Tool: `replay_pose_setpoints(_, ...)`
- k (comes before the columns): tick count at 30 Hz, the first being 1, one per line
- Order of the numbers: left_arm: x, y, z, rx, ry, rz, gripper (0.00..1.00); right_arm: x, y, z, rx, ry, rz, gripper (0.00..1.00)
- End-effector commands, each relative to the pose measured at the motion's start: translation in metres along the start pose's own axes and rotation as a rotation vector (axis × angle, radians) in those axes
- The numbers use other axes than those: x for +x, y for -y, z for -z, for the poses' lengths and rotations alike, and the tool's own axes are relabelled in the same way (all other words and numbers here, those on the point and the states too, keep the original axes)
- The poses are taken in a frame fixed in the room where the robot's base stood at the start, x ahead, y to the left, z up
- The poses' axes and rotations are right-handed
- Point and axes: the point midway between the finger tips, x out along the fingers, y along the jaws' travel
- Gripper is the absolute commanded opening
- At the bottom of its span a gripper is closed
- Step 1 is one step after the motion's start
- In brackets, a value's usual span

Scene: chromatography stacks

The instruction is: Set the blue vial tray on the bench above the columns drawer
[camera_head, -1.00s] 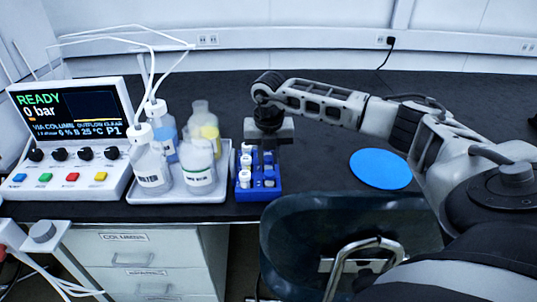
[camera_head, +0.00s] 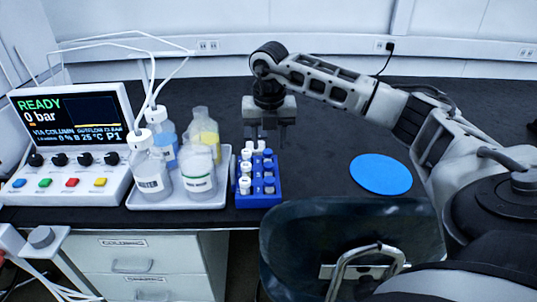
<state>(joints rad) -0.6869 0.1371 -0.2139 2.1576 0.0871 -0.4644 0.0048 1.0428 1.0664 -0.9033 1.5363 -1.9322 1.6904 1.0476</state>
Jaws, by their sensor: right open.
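The blue vial tray (camera_head: 259,201) stands on the black bench, just right of the bottle tray and near the bench's front edge. It holds several vials with white and blue caps. My right gripper (camera_head: 268,140) is open and empty, pointing down above and behind the vial tray, apart from it as far as I can see. The columns drawer (camera_head: 122,242) is the top drawer of the white cabinet at lower left, and it is closed. The bench above it holds the instrument and the bottle tray. My left gripper is not in view.
A white tray (camera_head: 150,203) with several bottles stands directly left of the vial tray. The instrument (camera_head: 70,145) with its lit screen is at far left, tubes rising from the bottles. A blue disc (camera_head: 381,174) lies on the right. A dark chair (camera_head: 340,225) stands in front. The bench behind is clear.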

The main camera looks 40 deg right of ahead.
Motion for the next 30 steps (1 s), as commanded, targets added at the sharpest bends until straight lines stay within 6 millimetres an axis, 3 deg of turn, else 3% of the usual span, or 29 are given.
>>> replay_pose_setpoints(3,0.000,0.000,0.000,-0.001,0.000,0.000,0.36,-0.024,0.000,-0.001,0.000,0.003,-0.002,0.45)
replay_pose_setpoints(9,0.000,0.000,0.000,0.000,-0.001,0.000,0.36,-0.043,0.000,0.000,-0.001,0.000,0.000,0.45)
replay_pose_setpoints(30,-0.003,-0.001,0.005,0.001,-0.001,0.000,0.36,-0.052,0.000,-0.001,0.000,0.000,0.000,0.45)
